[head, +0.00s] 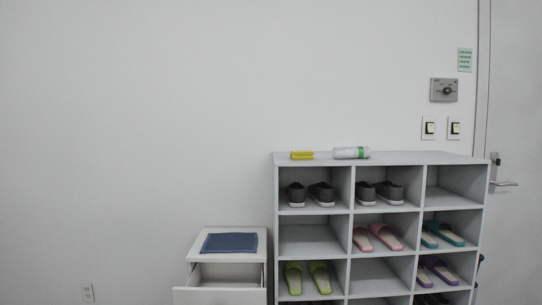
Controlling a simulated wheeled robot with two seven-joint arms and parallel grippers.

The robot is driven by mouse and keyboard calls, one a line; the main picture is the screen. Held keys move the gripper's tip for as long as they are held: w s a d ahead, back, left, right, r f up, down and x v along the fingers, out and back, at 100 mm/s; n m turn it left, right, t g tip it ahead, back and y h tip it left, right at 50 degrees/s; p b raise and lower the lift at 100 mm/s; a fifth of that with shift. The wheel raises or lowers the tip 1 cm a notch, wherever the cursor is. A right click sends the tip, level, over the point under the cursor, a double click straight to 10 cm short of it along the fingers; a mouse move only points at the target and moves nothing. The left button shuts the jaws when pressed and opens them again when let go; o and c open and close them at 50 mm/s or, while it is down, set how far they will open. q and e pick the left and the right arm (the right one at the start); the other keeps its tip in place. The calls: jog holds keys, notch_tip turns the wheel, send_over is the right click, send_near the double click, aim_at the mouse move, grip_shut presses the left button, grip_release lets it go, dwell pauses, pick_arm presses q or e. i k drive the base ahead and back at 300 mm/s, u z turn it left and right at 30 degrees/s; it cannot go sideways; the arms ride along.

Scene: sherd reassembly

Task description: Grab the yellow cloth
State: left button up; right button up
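A small flat yellow thing, likely the yellow cloth (302,155), lies on top of the shoe rack near its left end. It is too small to tell whether it is folded. A blue cloth (230,243) lies flat on top of a low white drawer unit. Neither of my grippers is in view.
A white bottle with a green band (350,153) lies on the rack top, right of the yellow thing. The grey shoe rack (450,158) holds several pairs of shoes and slippers. The white drawer unit (220,296) has its drawer pulled open. A door (515,120) is at right.

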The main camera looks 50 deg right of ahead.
aim_at(301, 154)
jog(key=u, duration=0.25)
jog(key=i, duration=1.15)
jog(key=z, duration=0.9)
jog(key=i, duration=0.75)
jog(key=z, duration=0.9)
